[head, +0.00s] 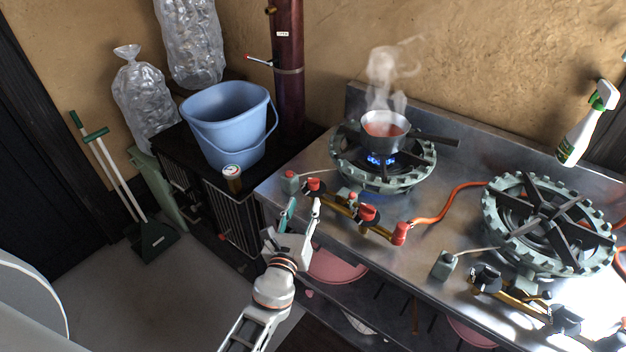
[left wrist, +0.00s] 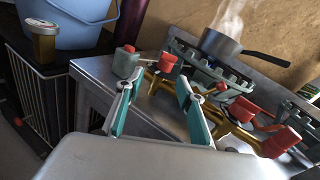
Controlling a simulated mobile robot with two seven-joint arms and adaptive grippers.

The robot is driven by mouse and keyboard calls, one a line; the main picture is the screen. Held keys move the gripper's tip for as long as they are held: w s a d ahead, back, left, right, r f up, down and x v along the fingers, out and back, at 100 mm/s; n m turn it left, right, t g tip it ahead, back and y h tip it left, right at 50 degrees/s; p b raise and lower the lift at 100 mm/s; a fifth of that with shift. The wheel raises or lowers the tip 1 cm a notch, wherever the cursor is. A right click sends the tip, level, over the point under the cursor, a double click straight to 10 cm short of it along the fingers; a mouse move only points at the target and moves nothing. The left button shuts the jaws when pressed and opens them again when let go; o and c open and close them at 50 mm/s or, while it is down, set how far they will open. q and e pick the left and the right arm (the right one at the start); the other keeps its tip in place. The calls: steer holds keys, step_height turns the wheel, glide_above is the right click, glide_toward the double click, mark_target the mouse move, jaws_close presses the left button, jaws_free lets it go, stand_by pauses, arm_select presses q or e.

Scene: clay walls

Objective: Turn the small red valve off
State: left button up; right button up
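A brass gas pipe (head: 345,208) runs along the front of the lit left burner and carries red valve knobs. The left red knob (head: 313,185) looks smaller than the middle red knob (head: 367,213); both also show in the left wrist view, the left one (left wrist: 167,61) and the middle one (left wrist: 243,108). A blue flame (head: 380,160) burns under a steaming pot (head: 385,130). My left gripper (head: 303,207) is open and empty at the counter's front edge, just short of the left knob and apart from it. In the left wrist view its teal fingers (left wrist: 155,88) are spread below that knob. My right gripper is not in view.
A red-topped grey igniter box (head: 290,182) stands left of the left knob. An orange hose (head: 445,205) leaves the pipe's right end, by a red fitting (head: 400,233). A second, unlit burner (head: 548,225) has black knobs (head: 486,278). A blue bucket (head: 225,125) and jar (head: 232,178) stand left.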

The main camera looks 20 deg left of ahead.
mark_target(312, 186)
arm_select(q)
steer(key=shift+m, duration=0.9)
steer(key=w, duration=0.3)
steer(key=w+r, duration=0.1)
steer(key=w, duration=0.4)
steer(key=shift+w+d+r, duration=0.1)
steer(key=shift+w+r, duration=0.05)
steer(key=shift+w, duration=0.25)
steer(key=c, duration=1)
